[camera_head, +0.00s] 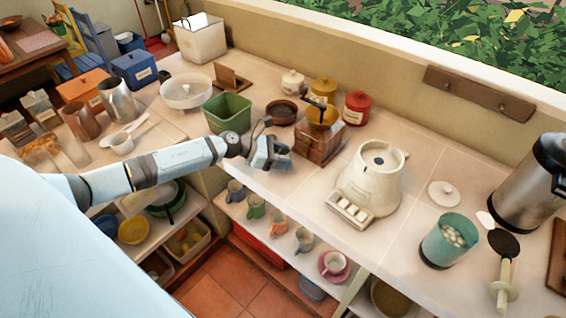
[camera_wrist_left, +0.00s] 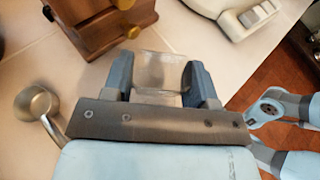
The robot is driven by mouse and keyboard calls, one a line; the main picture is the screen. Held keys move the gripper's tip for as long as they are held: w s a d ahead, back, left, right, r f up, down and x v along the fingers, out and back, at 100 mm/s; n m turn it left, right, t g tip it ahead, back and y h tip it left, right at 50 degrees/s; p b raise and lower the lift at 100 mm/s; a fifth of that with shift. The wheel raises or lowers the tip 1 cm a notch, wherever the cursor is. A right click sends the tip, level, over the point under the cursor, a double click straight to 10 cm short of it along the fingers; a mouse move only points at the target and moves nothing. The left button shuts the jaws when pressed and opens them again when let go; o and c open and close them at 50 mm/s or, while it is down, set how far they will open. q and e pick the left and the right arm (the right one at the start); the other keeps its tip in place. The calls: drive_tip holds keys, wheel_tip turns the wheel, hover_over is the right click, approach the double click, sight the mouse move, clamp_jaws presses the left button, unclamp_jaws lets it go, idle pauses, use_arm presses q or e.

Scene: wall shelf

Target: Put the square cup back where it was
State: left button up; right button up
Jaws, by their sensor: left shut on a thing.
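My left gripper (camera_head: 270,158) is over the front edge of the counter, just in front of the wooden coffee grinder. In the left wrist view, my left gripper (camera_wrist_left: 160,85) has its two blue-grey fingers closed on the sides of a clear, see-through square cup (camera_wrist_left: 162,70). The cup's outline is faint against the pale counter, and I cannot tell whether it touches the counter. In the head view the cup is hard to make out at the fingers. My right gripper is not in view.
The wooden grinder (camera_head: 320,137) stands close behind the gripper, with a green bin (camera_head: 228,113) to the left. Several mugs, including a green one (camera_head: 256,206), stand on the shelf below. A metal scoop (camera_wrist_left: 37,103) lies near the gripper.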

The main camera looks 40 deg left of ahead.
use_arm(q)
wheel_tip(320, 180, down, 3)
drive_tip(key=shift+r, duration=0.1)
drive_tip(key=shift+f, duration=0.25)
drive_tip(key=o, duration=0.9)
drive_tip(key=shift+o, duration=0.2)
drive_tip(key=shift+r, duration=0.1)
